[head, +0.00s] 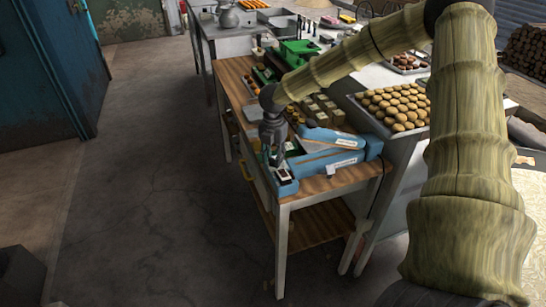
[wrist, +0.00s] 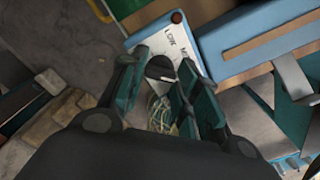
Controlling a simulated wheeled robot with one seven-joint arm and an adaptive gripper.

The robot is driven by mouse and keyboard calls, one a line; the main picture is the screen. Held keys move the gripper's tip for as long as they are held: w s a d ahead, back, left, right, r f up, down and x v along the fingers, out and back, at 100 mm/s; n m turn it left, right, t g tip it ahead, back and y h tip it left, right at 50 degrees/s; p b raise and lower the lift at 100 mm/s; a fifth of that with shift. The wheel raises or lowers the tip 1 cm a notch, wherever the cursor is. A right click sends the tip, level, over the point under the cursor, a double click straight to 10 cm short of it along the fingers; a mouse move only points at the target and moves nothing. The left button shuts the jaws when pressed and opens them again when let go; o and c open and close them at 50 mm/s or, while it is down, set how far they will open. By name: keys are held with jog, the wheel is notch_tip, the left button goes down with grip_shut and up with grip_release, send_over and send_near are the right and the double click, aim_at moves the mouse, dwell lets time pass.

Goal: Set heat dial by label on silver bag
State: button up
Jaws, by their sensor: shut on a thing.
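The heat dial (wrist: 160,67) is a dark round knob with a pale pointer mark, on a white panel (wrist: 150,38) lettered "LOW" and, partly covered, "M…". The panel is on the near end of the blue sealer (head: 330,166), which lies on the wooden table. My gripper (wrist: 158,76) is shut on the dial, with a green-padded finger at each side of it. In the head view my gripper (head: 272,158) reaches down to the same end of the sealer. The rest of the panel is hidden by the fingers. I cannot pick out a silver bag or its label for certain.
The wooden table (head: 232,84) holds several small goods and a green box (head: 299,53) farther back. A tray of round brown items (head: 394,106) stands on the right. The floor (head: 160,190) left of the table is clear.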

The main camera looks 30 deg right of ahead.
jog(key=shift+w+d+r, duration=0.15)
jog(key=shift+w+r, duration=0.1)
jog(key=shift+w, duration=0.05)
jog(key=o, duration=0.7)
jog(key=shift+o, duration=0.2)
jog(key=shift+s+d+f, duration=0.1)
jog(key=shift+s, duration=0.05)
